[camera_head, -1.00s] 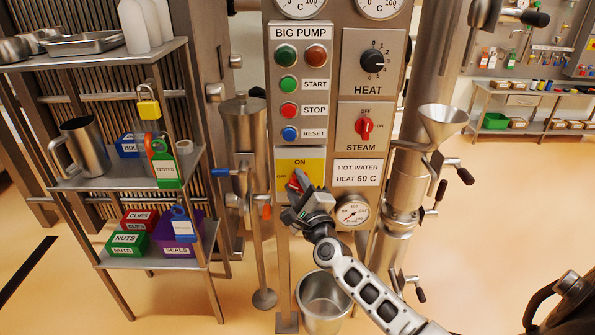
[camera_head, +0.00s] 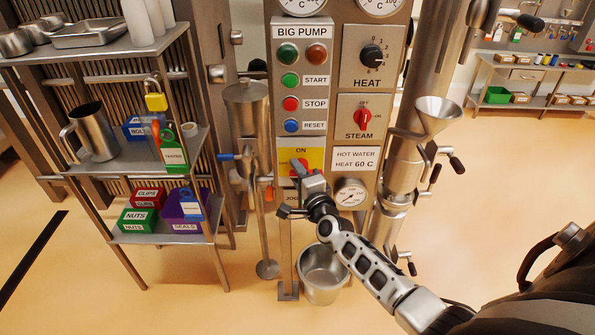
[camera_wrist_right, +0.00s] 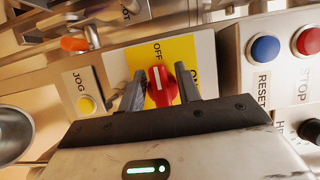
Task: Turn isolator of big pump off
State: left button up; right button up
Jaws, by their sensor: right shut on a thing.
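The big pump's isolator is a red handle (camera_head: 298,165) on a yellow plate (camera_head: 316,158) marked ON at the top and OFF at the left, low on the BIG PUMP panel. My right gripper (camera_head: 304,173) is shut on the handle and partly hides it in the head view. In the right wrist view the red handle (camera_wrist_right: 161,92) sits between the two dark fingers of my right gripper (camera_wrist_right: 162,76). Its white line points up toward the word OFF on the yellow plate (camera_wrist_right: 180,51). My left gripper is not in view.
START, STOP and RESET buttons (camera_head: 291,126) sit above the isolator. A yellow JOG button (camera_wrist_right: 86,104) lies close to the fingers. The STEAM knob (camera_head: 362,119) and a gauge (camera_head: 350,194) are to the right. A steel bucket (camera_head: 322,275) stands below; a shelf (camera_head: 160,155) stands left.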

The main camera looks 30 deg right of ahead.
jog(key=shift+f, duration=0.15)
jog(key=o, duration=0.6)
jog(key=shift+s, duration=0.15)
jog(key=s+a, duration=0.2)
jog(key=s, duration=1.3)
jog(key=shift+s+a, duration=0.25)
jog(key=shift+s, duration=0.05)
jog(key=s+a+f+n+g+y, duration=0.3)
jog(key=a+n, duration=0.5)
jog(key=n, duration=0.3)
jog(key=s+a+f+n+g+y, duration=0.2)
jog(key=s+a+f+n+g, duration=0.2)
jog(key=n, duration=0.7)
jog(key=s+a+f, duration=0.2)
jog(key=s+a, duration=0.2)
jog(key=shift+s+a+g+y, duration=0.15)
jog(key=shift+a+g+y, duration=0.15)
jog(key=shift+y, duration=0.1)
